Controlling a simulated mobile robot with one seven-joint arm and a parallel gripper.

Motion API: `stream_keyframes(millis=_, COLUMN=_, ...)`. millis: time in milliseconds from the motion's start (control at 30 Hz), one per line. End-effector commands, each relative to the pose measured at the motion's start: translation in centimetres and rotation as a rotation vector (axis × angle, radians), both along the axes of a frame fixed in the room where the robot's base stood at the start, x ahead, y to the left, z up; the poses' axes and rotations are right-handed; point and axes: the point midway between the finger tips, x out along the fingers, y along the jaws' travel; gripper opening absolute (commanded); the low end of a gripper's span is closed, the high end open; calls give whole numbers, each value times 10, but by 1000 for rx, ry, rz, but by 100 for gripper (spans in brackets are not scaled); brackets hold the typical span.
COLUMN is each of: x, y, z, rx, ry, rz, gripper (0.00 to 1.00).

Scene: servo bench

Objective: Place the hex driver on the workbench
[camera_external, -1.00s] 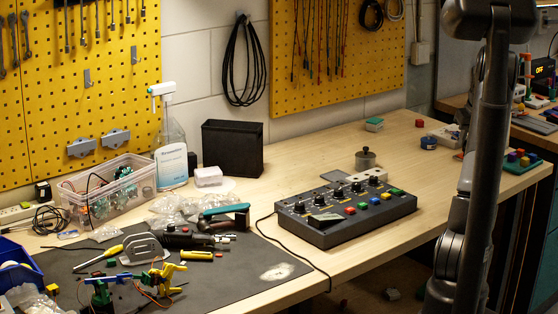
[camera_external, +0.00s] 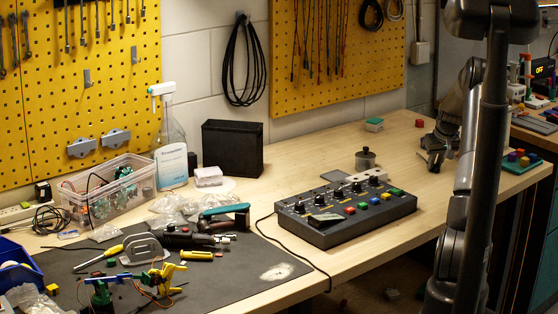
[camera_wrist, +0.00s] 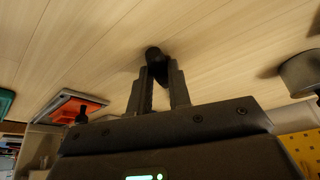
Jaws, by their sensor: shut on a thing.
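My gripper (camera_external: 434,162) is low over the right part of the wooden workbench (camera_external: 330,150), pointing down. In the wrist view my gripper (camera_wrist: 158,78) is shut on a small dark thing, taken to be the hex driver (camera_wrist: 153,53). Only its dark rounded end shows between the fingertips; the rest is hidden. Pale bare wood of the workbench (camera_wrist: 90,35) lies around it. I cannot tell whether the held thing touches the wood. In the external view the held thing is too small and dark to make out.
A control box (camera_external: 345,212) with knobs and coloured buttons and a metal pot (camera_external: 365,160) stand left of my gripper. A red block (camera_external: 419,122) and a green-topped block (camera_external: 374,124) lie behind. A dark mat (camera_external: 230,275) holds tools. Bare wood lies between.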

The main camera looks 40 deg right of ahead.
Motion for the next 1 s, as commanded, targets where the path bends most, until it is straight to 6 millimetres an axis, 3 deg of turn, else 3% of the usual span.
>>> stream_keyframes(millis=267, x=0, y=0, z=-2, rx=0, ry=0, rz=0, gripper=0)
stream_keyframes(millis=300, x=0, y=0, z=-2, rx=0, ry=-1, rz=0, gripper=20)
stream_keyframes(millis=533, x=0, y=0, z=-2, rx=-1, ry=-1, rz=0, gripper=39)
stream_keyframes(millis=833, x=0, y=0, z=2, rx=-2, ry=-1, rz=0, gripper=39)
stream_keyframes(millis=1000, x=-7, y=2, z=22, rx=-4, ry=-2, rz=0, gripper=39)
